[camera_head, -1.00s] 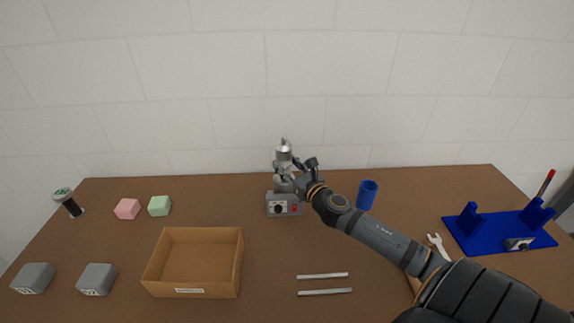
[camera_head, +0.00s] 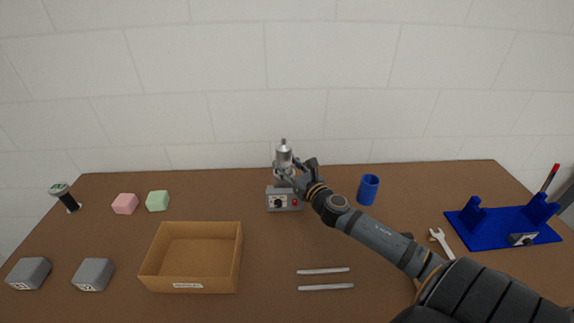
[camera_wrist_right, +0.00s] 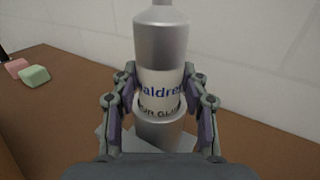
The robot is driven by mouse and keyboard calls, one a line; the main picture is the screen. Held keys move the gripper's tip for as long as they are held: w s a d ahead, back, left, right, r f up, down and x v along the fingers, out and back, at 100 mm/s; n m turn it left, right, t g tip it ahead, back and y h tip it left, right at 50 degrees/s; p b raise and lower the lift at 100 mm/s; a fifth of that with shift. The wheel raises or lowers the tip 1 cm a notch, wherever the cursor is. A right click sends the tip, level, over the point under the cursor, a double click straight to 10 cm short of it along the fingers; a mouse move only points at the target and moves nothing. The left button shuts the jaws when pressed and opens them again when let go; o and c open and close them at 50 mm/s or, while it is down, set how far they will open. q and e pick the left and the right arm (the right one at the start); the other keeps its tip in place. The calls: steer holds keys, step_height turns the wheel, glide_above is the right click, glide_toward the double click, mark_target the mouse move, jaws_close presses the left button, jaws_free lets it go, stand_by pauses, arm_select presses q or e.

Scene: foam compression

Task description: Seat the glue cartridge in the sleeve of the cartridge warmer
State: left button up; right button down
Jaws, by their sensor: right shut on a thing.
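The glue cartridge (camera_head: 284,158) is a silver cylinder with a white label and a narrow tip, standing upright above the cartridge warmer (camera_head: 280,203) in the head view. My right gripper (camera_head: 290,178) is shut on the cartridge. In the wrist view, its fingers (camera_wrist_right: 160,95) flank the labelled body of the cartridge (camera_wrist_right: 160,48). A silver round sleeve (camera_wrist_right: 160,132) surrounds the cartridge's lower end, which is hidden inside it. How deep it sits I cannot tell. My left gripper is out of view.
An open cardboard box (camera_head: 192,284), two metal bars (camera_head: 325,287) and grey blocks (camera_head: 93,275) lie nearer the front. A blue cup (camera_head: 368,190) stands right of the warmer, and a blue fixture (camera_head: 490,235) farther right. Foam cubes (camera_head: 157,201) sit left.

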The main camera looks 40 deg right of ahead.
steer(key=shift+f+b, duration=0.5)
steer(key=shift+f, duration=0.15)
steer(key=c, duration=0.6)
jaws_free()
steer(key=shift+f, duration=0.1)
steer(key=shift+s+a, duration=0.1)
steer(key=shift+s, duration=3.65)
